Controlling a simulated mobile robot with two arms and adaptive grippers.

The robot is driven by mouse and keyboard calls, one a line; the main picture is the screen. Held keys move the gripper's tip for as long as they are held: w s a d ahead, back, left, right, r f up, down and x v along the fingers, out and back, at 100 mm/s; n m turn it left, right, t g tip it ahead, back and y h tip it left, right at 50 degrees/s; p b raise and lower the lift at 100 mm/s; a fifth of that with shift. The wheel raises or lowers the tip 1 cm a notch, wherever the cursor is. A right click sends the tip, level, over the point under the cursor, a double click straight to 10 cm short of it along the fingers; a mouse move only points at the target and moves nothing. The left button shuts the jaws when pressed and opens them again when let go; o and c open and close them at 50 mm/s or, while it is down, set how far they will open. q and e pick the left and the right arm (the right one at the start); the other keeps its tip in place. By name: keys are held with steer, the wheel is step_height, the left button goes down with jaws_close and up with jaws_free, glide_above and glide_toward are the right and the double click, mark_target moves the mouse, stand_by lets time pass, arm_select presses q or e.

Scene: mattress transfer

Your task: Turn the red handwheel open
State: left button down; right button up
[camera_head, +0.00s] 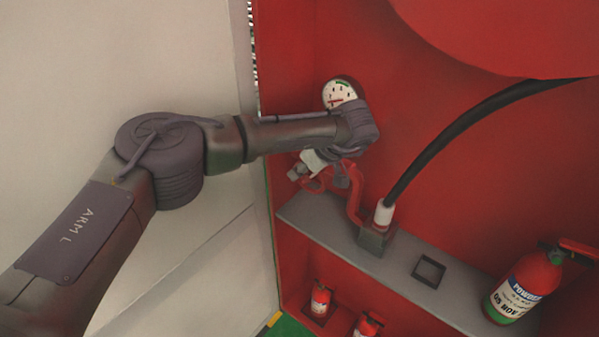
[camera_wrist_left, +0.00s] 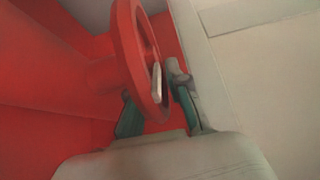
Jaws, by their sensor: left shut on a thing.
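The red handwheel (camera_head: 314,184) sits low behind my left wrist in the head view, at the left side of the red cabinet, and is partly hidden by my arm. In the left wrist view the handwheel (camera_wrist_left: 128,45) stands edge-on, its rim running down between the fingers. My left gripper (camera_head: 318,171) is at the wheel. In the left wrist view the left gripper (camera_wrist_left: 157,112) has one finger on each side of the rim and is shut on it. My right gripper is in neither view.
A round gauge (camera_head: 340,93) is just above my wrist. A black hose (camera_head: 450,125) rises from a fitting on the grey shelf (camera_head: 440,302). A fire extinguisher (camera_head: 522,285) stands at the shelf's right, smaller ones (camera_head: 320,298) below. A pale panel (camera_head: 190,60) borders the cabinet's left.

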arm_select(q)
steer(key=c, duration=1.1)
jaws_free()
steer(key=v, duration=1.2)
